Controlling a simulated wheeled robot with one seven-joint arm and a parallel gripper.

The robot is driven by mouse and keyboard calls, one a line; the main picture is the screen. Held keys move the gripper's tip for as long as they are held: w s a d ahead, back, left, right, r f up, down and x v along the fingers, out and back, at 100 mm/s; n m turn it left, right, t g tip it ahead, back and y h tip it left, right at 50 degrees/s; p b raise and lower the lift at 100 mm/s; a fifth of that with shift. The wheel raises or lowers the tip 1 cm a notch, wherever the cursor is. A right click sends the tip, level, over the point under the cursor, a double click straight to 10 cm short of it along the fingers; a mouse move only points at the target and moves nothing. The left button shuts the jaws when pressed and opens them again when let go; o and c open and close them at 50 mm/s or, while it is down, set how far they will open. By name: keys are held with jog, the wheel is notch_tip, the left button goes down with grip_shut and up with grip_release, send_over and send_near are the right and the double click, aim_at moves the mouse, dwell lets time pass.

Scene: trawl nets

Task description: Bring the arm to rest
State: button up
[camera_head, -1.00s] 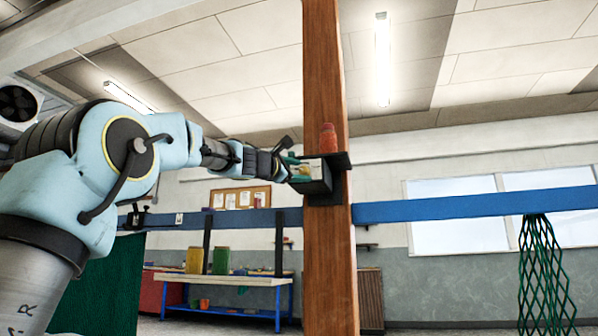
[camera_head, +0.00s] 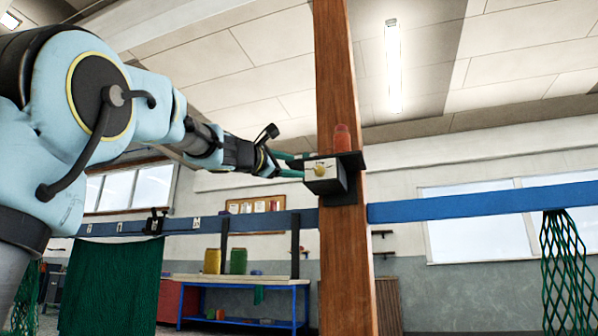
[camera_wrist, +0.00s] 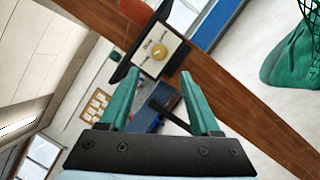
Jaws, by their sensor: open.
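My gripper (camera_head: 290,165) is open and empty, with its two green fingers apart. In the head view it is raised at the left of a wooden post, close to a small dark box (camera_head: 343,183) with a pale face and a yellow round knob (camera_head: 320,169). In the wrist view the open fingers (camera_wrist: 160,95) point toward the box's pale face and knob (camera_wrist: 159,52), with a gap between. I cannot tell the exact distance in depth.
The wooden post (camera_head: 345,260) stands upright beside my gripper. A red object (camera_head: 342,137) sits on the bracket above the box. A blue rail (camera_head: 470,204) crosses the room, with green nets (camera_head: 112,285) hanging from it. A blue workbench (camera_head: 245,298) stands behind.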

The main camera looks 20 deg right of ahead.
jog(key=shift+a, duration=0.1)
dwell(0.5)
jog(key=w+a+f+m+y, duration=0.1)
jog(key=w+a+f+y, duration=0.15)
jog(key=f, duration=0.65)
jog(key=w+a+f+y, duration=0.1)
jog(key=w+f+y, duration=0.2)
jog(key=f, duration=0.7)
jog(key=a+f+m+g+y, duration=0.1)
jog(key=a+f+m+y, duration=0.3)
jog(key=f, duration=0.7)
jog(key=a+f+n+g+y, duration=0.1)
jog(key=a+f+y, duration=0.1)
jog(key=a+f, duration=0.7)
jog(key=s+a+f+m+g+y, duration=0.35)
jog(key=s+a+f, duration=0.6)
jog(key=f, duration=0.45)
jog(key=s+a+f+m+g+y, duration=0.25)
jog(key=s+a+f+m, duration=0.25)
jog(key=s+a+f, duration=0.5)
notch_tip(320, 180, up, 35)
jog(key=d+p, duration=0.1)
jog(key=p, duration=3.7)
jog(key=shift+s+d, duration=0.35)
